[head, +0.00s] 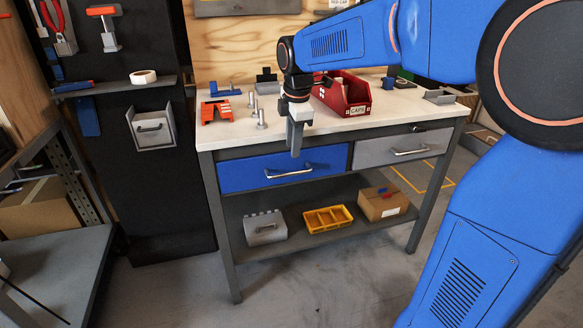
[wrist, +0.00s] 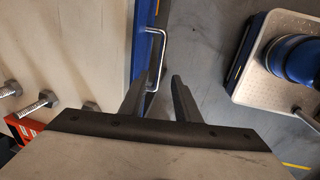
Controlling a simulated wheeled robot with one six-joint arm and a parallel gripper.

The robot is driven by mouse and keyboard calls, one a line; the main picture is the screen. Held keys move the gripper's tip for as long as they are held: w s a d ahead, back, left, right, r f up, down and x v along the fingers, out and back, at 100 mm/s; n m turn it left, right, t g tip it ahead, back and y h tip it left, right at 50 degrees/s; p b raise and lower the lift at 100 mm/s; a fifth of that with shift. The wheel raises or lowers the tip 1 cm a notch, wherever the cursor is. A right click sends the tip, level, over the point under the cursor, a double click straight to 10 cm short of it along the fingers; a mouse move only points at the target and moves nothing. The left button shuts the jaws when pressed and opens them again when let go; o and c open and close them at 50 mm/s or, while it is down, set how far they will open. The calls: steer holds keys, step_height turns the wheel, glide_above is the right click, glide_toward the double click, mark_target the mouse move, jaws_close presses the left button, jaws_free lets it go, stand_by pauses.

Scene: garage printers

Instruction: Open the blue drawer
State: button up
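The blue drawer (head: 236,176) is on the left under the white workbench top. Its front looks flush with the bench frame, so it appears closed. Its silver bar handle (head: 289,173) runs across the front. In the wrist view, the handle (wrist: 162,48) stands out from the blue drawer edge (wrist: 143,40). My gripper (head: 296,150) points down in front of the drawer, above the handle. In the wrist view, my gripper's two dark fingers (wrist: 158,90) are apart, with the handle's near end seen between their tips. Whether they touch it cannot be told.
A grey drawer (head: 400,149) is right of the blue one. The bench top holds a red bin (head: 342,97), an orange part (head: 216,111) and upright bolts (head: 261,119). The lower shelf holds a yellow tray (head: 328,219) and cardboard box (head: 383,204). Floor in front is clear.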

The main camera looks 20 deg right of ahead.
mark_target(292, 174)
steer(key=f, duration=0.3)
steer(key=w+f, duration=0.1)
steer(key=f, duration=0.5)
steer(key=shift+w+f, duration=0.15)
steer(key=shift+w, duration=0.25)
steer(key=shift+c, duration=0.2)
jaws_close()
